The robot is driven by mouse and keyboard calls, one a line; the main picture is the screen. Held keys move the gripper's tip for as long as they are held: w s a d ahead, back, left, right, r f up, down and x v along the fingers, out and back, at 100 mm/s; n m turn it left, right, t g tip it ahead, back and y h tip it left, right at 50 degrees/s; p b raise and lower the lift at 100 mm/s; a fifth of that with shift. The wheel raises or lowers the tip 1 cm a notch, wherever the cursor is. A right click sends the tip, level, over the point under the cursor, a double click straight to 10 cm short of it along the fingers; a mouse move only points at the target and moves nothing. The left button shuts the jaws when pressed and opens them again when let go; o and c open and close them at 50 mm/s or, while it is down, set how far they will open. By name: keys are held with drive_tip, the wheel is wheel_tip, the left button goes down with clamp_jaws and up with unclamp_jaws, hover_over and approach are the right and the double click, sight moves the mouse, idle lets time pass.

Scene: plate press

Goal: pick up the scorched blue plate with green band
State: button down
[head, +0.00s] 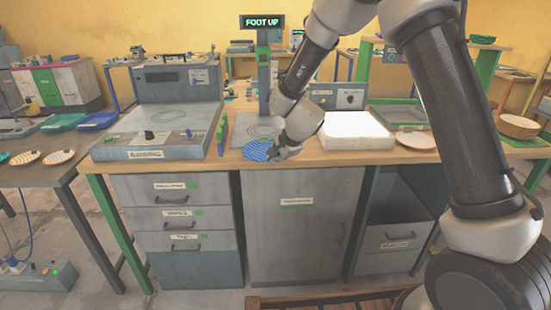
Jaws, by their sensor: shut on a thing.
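A blue striped plate (257,150) is at the front edge of the workbench, just in front of the press. My gripper (275,153) is at its right side and shut on its rim. The plate looks roughly flat and close to the bench top. I cannot tell whether it touches the bench. A green band and scorch marks are too small to make out, and my gripper hides the plate's right edge.
The press (264,85) with a "FOOT UP" sign stands behind. A grey machine (160,140) is to the left; a bright white panel (355,130) and a pale plate (415,139) are to the right. More plates (58,157) lie on the left table.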

drive_tip(key=shift+s, duration=0.15)
drive_tip(key=c, duration=1.5)
unclamp_jaws()
